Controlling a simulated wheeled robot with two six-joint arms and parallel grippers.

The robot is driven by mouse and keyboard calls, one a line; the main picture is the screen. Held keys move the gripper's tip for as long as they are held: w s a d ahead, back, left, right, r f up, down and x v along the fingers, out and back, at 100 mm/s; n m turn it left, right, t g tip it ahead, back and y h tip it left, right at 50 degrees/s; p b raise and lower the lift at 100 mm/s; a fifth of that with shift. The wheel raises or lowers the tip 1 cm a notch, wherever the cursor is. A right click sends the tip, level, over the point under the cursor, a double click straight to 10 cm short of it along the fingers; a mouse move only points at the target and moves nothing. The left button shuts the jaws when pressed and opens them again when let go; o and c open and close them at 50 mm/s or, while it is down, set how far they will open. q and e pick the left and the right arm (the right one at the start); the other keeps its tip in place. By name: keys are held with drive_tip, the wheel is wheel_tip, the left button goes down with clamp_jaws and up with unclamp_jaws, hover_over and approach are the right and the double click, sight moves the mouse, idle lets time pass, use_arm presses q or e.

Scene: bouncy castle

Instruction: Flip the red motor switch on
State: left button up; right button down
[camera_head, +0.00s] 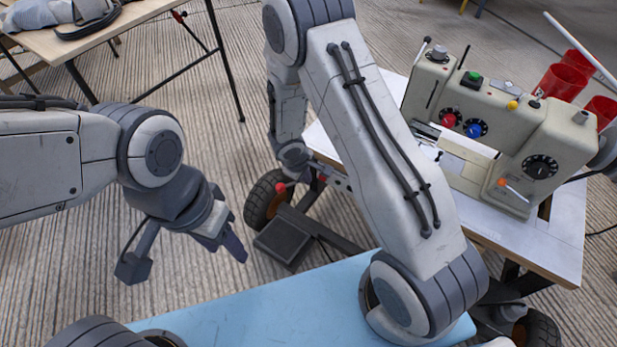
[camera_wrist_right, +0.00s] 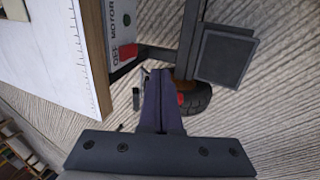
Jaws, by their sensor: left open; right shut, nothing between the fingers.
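The motor switch panel (camera_wrist_right: 121,24) is under the table edge in the right wrist view. It carries "MOTOR" and "OFF" lettering and a green dot. A red part (camera_wrist_right: 126,54) shows at its lower edge. Another red piece (camera_wrist_right: 180,98) lies beside my right fingers; a red tip (camera_head: 281,187) also shows in the head view. I cannot tell the switch's position. My right gripper (camera_wrist_right: 158,72) is shut and empty, just below the panel; contact is unclear. My left gripper (camera_head: 236,246) is open and empty over the floor, well left of the switch.
A sewing machine (camera_head: 500,115) with red cups (camera_head: 562,80) stands on the white wheeled table (camera_head: 560,235). A black foot pedal (camera_head: 282,238) and a wheel (camera_head: 264,200) are below my right gripper. A wooden table (camera_head: 130,22) is at upper left. Ribbed floor between is free.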

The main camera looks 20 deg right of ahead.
use_arm(q)
drive_tip(key=shift+f+b, duration=0.65)
drive_tip(key=shift+f, duration=0.35)
use_arm(e)
drive_tip(key=w+d+f, duration=0.4)
drive_tip(key=d+f, duration=0.1)
drive_tip(key=f, duration=0.2)
drive_tip(key=shift+f, duration=0.3)
use_arm(q)
drive_tip(key=shift+f, duration=0.1)
